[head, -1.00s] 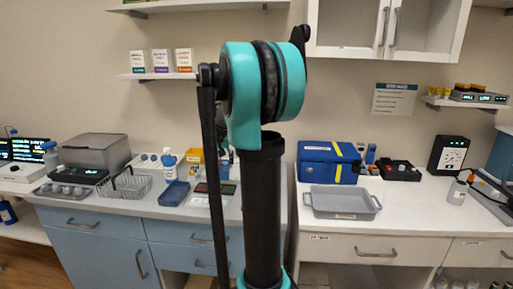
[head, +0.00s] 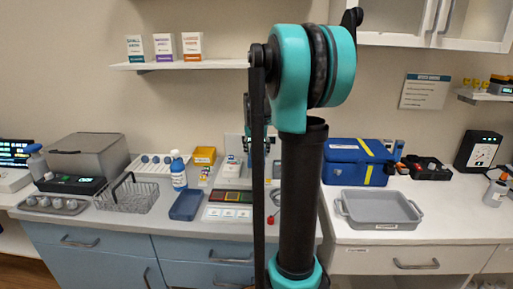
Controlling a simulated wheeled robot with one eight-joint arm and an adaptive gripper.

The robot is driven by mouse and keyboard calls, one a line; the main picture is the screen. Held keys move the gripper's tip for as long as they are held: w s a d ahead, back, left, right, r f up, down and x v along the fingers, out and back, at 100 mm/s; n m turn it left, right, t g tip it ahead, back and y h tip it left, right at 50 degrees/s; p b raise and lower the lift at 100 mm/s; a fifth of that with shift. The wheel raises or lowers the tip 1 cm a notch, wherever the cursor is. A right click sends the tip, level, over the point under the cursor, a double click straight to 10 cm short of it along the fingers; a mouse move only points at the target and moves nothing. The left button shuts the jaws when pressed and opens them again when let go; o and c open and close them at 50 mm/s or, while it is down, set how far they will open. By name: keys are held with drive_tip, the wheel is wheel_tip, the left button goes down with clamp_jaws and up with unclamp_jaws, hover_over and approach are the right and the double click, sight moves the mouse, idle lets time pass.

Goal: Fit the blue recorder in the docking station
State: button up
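I cannot single out the blue recorder for certain. Small blue-and-grey upright devices (head: 393,149) stand behind the right end of the blue cooler box, too small to identify. A small white device (head: 232,169) stands at the back of the left counter, beside my arm. I cannot tell whether it is the docking station. A black tray-like unit (head: 432,172) with compartments lies right of the cooler box and may be another candidate. My own teal and black arm fills the middle of the head view and hides part of the counter.
A blue cooler box (head: 357,162) with yellow straps stands behind a grey tray (head: 380,209). A shelf (head: 180,65) hangs above.

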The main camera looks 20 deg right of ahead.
drive_tip(key=shift+f, duration=2.05)
drive_tip(key=shift+f, duration=0.9)
idle(0.6)
drive_tip(key=o, duration=1)
drive_tip(key=shift+r, duration=0.1)
drive_tip(key=shift+r, duration=1.95)
drive_tip(key=shift+o, duration=0.5)
